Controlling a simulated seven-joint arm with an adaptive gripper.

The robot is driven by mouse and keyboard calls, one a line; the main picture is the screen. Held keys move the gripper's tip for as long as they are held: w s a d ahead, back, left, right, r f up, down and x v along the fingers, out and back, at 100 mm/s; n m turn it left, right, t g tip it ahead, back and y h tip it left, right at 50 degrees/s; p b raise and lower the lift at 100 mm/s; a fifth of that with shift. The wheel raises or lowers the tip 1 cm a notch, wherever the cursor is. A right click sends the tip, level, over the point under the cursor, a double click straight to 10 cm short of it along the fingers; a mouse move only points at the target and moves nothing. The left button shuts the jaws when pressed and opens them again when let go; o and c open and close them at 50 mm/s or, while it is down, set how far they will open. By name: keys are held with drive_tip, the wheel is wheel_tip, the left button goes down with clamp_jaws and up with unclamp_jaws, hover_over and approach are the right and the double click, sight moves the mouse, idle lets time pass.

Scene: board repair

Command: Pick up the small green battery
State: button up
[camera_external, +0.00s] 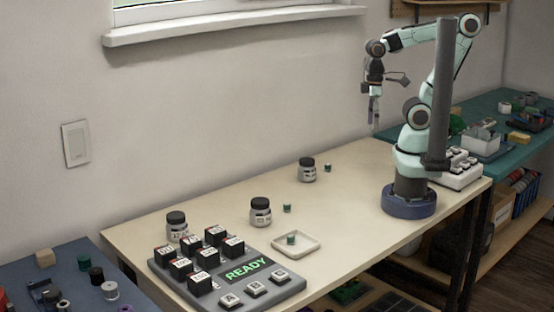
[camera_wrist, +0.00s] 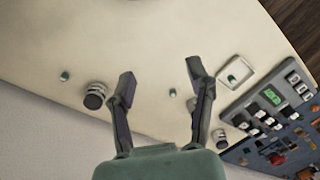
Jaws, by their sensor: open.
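Three small green cylinders that look like batteries are on the table. One battery (camera_external: 327,168) stands beside the far jar, and it also shows in the wrist view (camera_wrist: 64,76). A second battery (camera_external: 287,208) stands beside the middle jar; in the wrist view it (camera_wrist: 172,92) appears between my fingers, some distance below them. A third battery (camera_external: 291,239) sits in a shallow white tray (camera_external: 312,242), which also shows in the wrist view (camera_wrist: 248,73). My gripper (camera_external: 374,120) is open and empty, high above the table's back edge, apart from all three batteries.
Three dark-lidded jars stand in a row: far (camera_external: 307,172), middle (camera_external: 260,213) and near (camera_external: 177,226). A grey panel (camera_external: 215,292) with black blocks, buttons and a lit "READY" display lies at the near end. The table (camera_external: 365,190) is clear near my base.

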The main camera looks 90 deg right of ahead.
drive_tip(key=w+r+m+t, duration=0.1)
drive_tip(key=w+r+t, duration=0.1)
drive_tip(key=w, duration=0.3)
drive_tip(key=m+g, duration=0.1)
drive_tip(key=g, duration=0.1)
hover_over(287, 204)
drive_tip(key=shift+h, duration=0.4)
wheel_tip(287, 204, down, 20)
drive_tip(key=shift+w+d+r, duration=0.1)
drive_tip(key=shift+d+r, duration=0.05)
drive_tip(key=shift+r, duration=0.05)
wheel_tip(287, 204, down, 6)
drive_tip(key=shift+r, duration=0.1)
drive_tip(key=shift+f, duration=0.55)
clamp_jaws()
